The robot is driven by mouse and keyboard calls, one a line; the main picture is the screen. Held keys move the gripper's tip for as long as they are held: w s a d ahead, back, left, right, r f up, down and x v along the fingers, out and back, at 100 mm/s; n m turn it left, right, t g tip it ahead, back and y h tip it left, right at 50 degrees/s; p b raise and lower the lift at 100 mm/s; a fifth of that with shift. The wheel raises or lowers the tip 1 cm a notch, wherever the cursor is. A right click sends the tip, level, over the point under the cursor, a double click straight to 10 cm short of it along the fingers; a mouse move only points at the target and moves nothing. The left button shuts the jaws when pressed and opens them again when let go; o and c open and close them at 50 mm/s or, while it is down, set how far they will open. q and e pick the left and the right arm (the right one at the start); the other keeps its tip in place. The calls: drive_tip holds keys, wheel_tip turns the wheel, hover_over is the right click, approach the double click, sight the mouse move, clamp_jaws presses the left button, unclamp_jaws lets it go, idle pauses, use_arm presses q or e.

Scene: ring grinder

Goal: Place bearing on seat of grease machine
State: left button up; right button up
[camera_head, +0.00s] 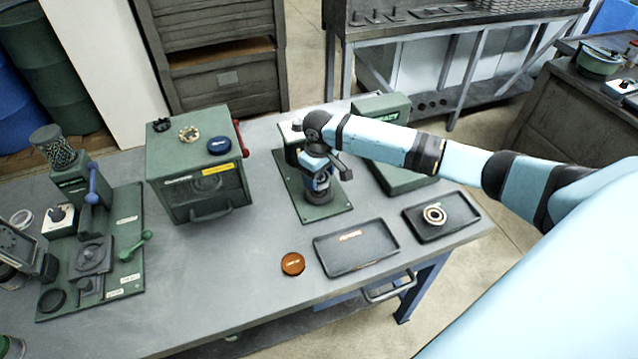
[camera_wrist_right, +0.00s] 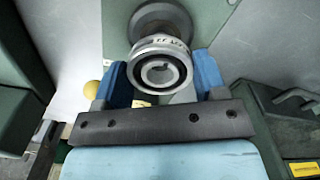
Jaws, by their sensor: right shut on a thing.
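My right gripper (camera_head: 319,178) is at the grease machine, whose green base plate (camera_head: 330,208) shows on the bench; my arm hides much of the machine. In the right wrist view a silver bearing (camera_wrist_right: 163,62) with a dark inner ring lies between my two blue fingers, and the gripper is shut on it. A grey round part of the machine (camera_wrist_right: 160,16), which looks like the seat, is right behind the bearing. I cannot tell whether the bearing touches it. My left gripper is not in view.
Another ring-shaped bearing (camera_head: 434,214) lies in a black tray (camera_head: 455,228). A second black tray (camera_head: 350,258) and an orange disc (camera_head: 293,264) are in front. A green box machine (camera_head: 197,180) stands left, a green press (camera_head: 85,230) further left. Bench is clear between them.

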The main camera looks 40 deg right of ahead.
sight(319, 185)
drive_tip(key=shift+f, duration=1.85)
drive_tip(key=o, duration=1.1)
drive_tip(key=shift+f, duration=0.1)
wheel_tip(319, 185, up, 12)
drive_tip(key=shift+r+b, duration=0.15)
drive_tip(key=shift+b, duration=0.2)
